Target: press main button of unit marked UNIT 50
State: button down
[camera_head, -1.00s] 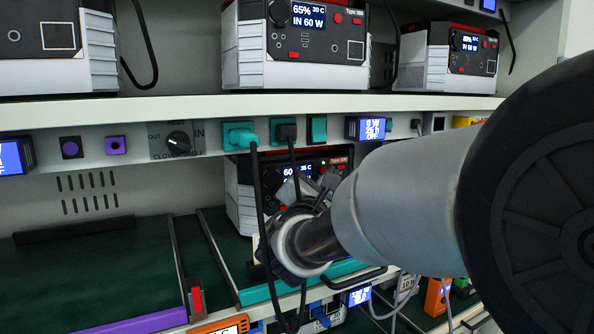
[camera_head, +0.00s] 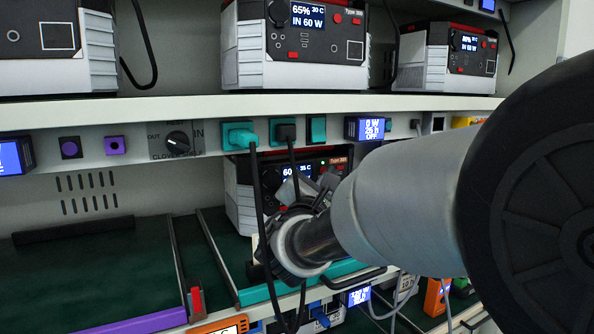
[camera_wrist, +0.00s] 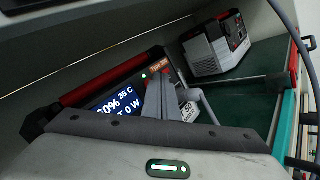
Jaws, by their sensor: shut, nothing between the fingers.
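A power unit (camera_head: 240,198) with a dark front, a lit screen and red buttons stands on the middle shelf, partly behind my arm. In the wrist view its screen (camera_wrist: 118,104) reads about 60%, 35 C, and a green light shows near the fingers. My gripper (camera_head: 312,186) is shut and empty, close in front of this unit's panel. In the wrist view my gripper (camera_wrist: 168,82) covers part of the panel; I cannot tell if it touches.
A shelf edge (camera_head: 200,108) with switches and sockets runs above. Other units (camera_head: 300,75) stand on the upper shelf. The green bay (camera_head: 80,275) at left is empty.

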jog(key=shift+w, duration=0.15)
dwell(0.5)
jog(key=shift+w+a+b, duration=0.2)
jog(key=shift+w+b, duration=0.05)
jog(key=shift+b, duration=0.15)
jog(key=shift+w, duration=0.15)
dwell(0.3)
jog(key=shift+s+d+b, duration=0.2)
jog(key=shift+s+b, duration=0.35)
jog(key=shift+s, duration=0.05)
jog(key=shift+s+d+b, duration=0.4)
jog(key=shift+s+b, duration=0.05)
jog(key=shift+s, duration=0.45)
jog(key=shift+s+d+b, duration=0.35)
jog(key=shift+s+b, duration=0.15)
jog(key=shift+s, duration=0.45)
jog(key=shift+s+d+b, duration=0.4)
jog(key=shift+s+b, duration=0.05)
jog(key=shift+s, duration=0.45)
